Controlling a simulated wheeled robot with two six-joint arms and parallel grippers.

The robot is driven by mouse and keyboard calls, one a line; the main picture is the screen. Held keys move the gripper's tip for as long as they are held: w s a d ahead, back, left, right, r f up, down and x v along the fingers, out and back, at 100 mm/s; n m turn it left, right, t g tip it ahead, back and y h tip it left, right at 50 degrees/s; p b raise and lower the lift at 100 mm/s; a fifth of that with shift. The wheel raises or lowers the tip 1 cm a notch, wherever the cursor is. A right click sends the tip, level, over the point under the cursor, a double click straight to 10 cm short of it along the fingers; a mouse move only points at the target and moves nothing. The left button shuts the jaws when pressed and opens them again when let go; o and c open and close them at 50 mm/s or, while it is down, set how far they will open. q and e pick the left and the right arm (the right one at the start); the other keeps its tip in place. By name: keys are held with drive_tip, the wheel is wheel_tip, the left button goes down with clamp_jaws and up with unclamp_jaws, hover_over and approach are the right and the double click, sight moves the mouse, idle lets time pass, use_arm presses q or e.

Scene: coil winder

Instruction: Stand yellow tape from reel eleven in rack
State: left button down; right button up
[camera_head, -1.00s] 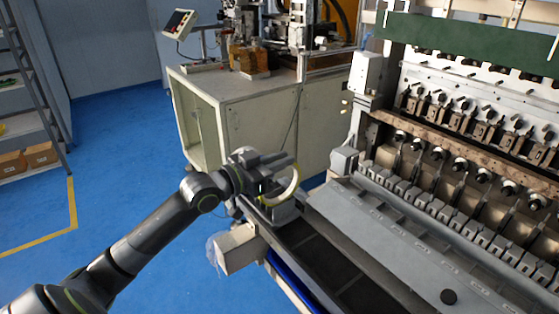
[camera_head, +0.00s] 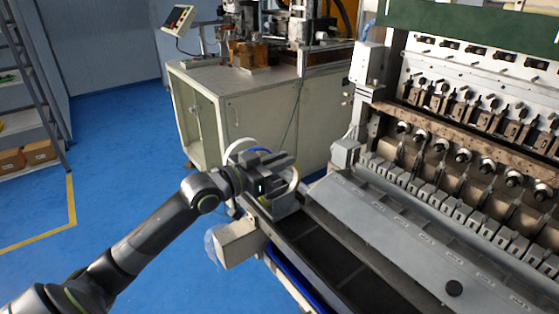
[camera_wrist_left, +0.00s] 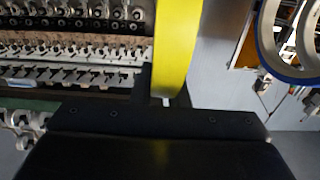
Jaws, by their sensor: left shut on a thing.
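The yellow tape is a ring held on edge. It shows as a pale yellow curve (camera_head: 296,178) beside my left gripper (camera_head: 286,166) in the head view. In the left wrist view the yellow tape (camera_wrist_left: 177,45) is a bright upright band just beyond the dark gripper body (camera_wrist_left: 155,150). My left gripper is shut on it, above a grey holder (camera_head: 287,206) that looks like the rack, at the far end of the machine's front ledge. I cannot tell whether the tape touches it. The fingertips are mostly hidden. My right gripper is out of view.
A white tape ring (camera_head: 240,147) stands behind my left gripper; a ring with a blue edge (camera_wrist_left: 288,45) shows in the wrist view. The winding machine (camera_head: 440,150) fills the right. A cream cabinet (camera_head: 250,105) stands behind. Blue floor (camera_head: 120,150) is free at left.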

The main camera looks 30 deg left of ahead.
use_arm(q)
drive_tip(key=shift+f+b, duration=0.75)
drive_tip(key=shift+f, duration=0.2)
drive_tip(key=c, duration=1.7)
unclamp_jaws()
drive_tip(key=shift+s+a+r+p, duration=0.15)
drive_tip(key=shift+s+a+p, duration=0.05)
drive_tip(key=shift+s+p, duration=0.3)
drive_tip(key=shift+p+v, duration=1.55)
drive_tip(key=shift+v, duration=0.9)
drive_tip(key=shift+r, duration=0.2)
